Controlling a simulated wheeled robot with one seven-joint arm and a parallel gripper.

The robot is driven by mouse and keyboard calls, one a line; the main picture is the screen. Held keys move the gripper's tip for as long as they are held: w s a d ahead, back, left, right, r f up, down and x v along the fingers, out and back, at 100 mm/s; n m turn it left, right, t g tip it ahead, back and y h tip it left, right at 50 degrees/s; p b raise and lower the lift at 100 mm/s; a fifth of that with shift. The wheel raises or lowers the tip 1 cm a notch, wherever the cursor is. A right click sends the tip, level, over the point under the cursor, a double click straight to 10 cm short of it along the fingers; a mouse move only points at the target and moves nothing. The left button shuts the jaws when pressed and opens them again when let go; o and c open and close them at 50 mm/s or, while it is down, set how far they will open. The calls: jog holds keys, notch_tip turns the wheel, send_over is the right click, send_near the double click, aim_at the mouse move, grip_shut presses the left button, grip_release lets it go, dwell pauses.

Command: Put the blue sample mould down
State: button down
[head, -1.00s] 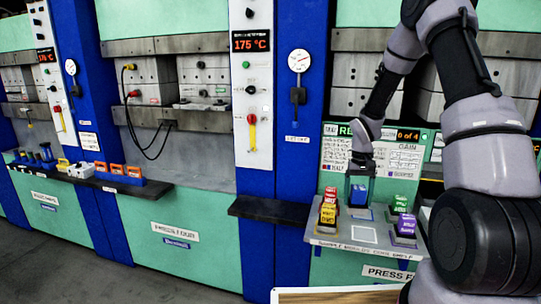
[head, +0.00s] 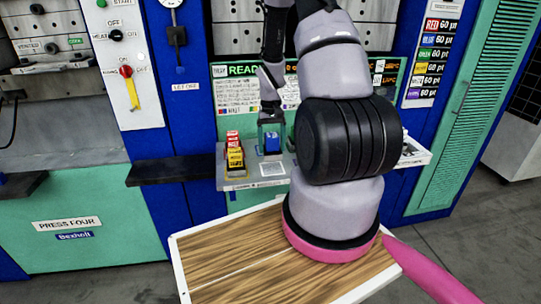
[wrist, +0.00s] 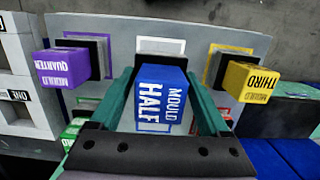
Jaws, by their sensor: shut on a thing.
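The blue sample mould (head: 272,143) is between the fingers of my gripper (head: 271,140) over the sample shelf (head: 235,184). In the wrist view the blue mould (wrist: 163,98) reads "MOULD HALF", and the two green fingers of my gripper (wrist: 161,88) are shut on its sides. It stands over or on a blue-outlined place on the shelf; I cannot tell whether its base touches. A blank white square (head: 272,169) lies in front of it on the shelf.
A purple mould (wrist: 62,65) labelled "QUARTER" and a yellow mould (wrist: 249,82) labelled "THIRD" stand on either side. A red mould (head: 232,138) stands behind the yellow one. A dark ledge (head: 165,172) is left of the shelf. A wood-topped tray (head: 225,262) is in the foreground.

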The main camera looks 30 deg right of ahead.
aim_at(272, 155)
jog(key=shift+f, duration=2.15)
grip_release()
jog(key=shift+f, duration=0.1)
